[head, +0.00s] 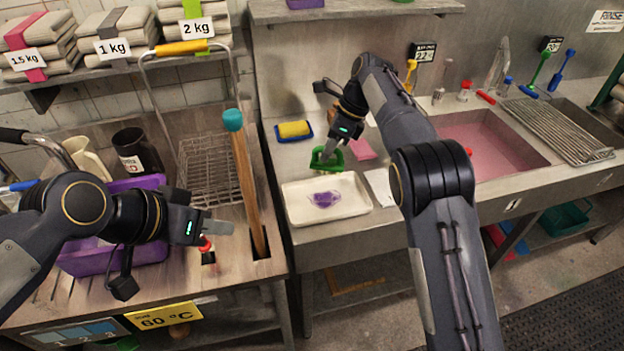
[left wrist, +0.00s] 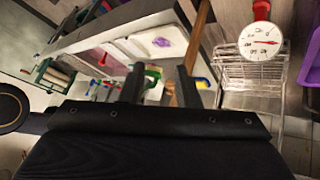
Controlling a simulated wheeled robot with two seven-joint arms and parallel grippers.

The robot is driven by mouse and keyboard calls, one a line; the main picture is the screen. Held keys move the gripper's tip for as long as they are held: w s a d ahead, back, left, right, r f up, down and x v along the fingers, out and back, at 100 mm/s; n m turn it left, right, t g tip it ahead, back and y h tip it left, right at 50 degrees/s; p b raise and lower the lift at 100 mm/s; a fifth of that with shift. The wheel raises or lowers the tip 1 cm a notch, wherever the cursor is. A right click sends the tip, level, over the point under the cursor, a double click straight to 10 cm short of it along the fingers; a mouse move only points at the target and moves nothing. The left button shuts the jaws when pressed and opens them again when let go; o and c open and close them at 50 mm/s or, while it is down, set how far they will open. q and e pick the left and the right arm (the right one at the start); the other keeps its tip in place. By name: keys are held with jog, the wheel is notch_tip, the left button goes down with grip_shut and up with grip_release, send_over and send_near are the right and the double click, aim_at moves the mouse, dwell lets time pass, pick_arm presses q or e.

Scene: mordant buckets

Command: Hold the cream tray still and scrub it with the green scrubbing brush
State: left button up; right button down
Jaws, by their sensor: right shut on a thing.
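The cream tray (head: 300,212) lies flat on the steel counter, with a purple stain (head: 323,199) in its middle. It also shows in the left wrist view (left wrist: 134,47). My right gripper (head: 328,153) is shut on the green scrubbing brush (head: 326,161) at the tray's back edge; I cannot tell whether the bristles touch the tray. My left gripper (head: 222,228) is over the wooden bench, left of the tray and apart from it. In the left wrist view its two fingers (left wrist: 162,88) stand apart with nothing held between them.
A wooden pole with a blue top (head: 244,170) stands between my left gripper and the tray. A red-topped dial thermometer (left wrist: 262,42) is near that gripper. A yellow sponge (head: 294,129) on a blue dish and a pink cloth (head: 362,149) lie behind the tray. A pink-filled sink (head: 490,145) is right.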

pick_arm(q)
jog(key=w+d+r+m+h, duration=0.2)
jog(key=w+d+r+m, duration=0.5)
jog(key=w+d, duration=0.35)
jog(key=m+g+y, duration=0.4)
jog(key=g+y, duration=0.2)
jog(key=y, duration=0.1)
send_over(308, 221)
notch_tip(308, 221, down, 20)
notch_tip(308, 221, down, 11)
jog(key=shift+f, duration=0.15)
jog(key=shift+c, duration=0.4)
grip_shut()
